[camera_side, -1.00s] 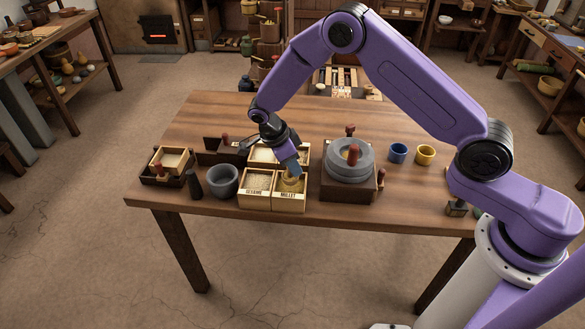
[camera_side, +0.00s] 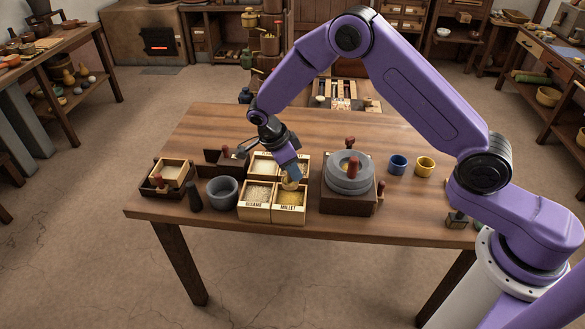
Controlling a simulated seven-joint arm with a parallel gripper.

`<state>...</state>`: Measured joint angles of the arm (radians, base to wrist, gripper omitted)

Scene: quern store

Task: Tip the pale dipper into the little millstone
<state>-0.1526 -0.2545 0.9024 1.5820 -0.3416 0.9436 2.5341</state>
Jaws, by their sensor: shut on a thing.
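The pale dipper (camera_side: 290,184) is a small light wooden scoop. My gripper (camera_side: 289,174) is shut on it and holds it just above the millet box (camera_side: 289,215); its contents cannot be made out.
A sesame box (camera_side: 255,213) adjoins the millet box. A grey mortar (camera_side: 222,191) and dark pestle (camera_side: 194,197) stand to the left. Blue (camera_side: 398,164) and yellow (camera_side: 424,166) cups stand right of the millstone.

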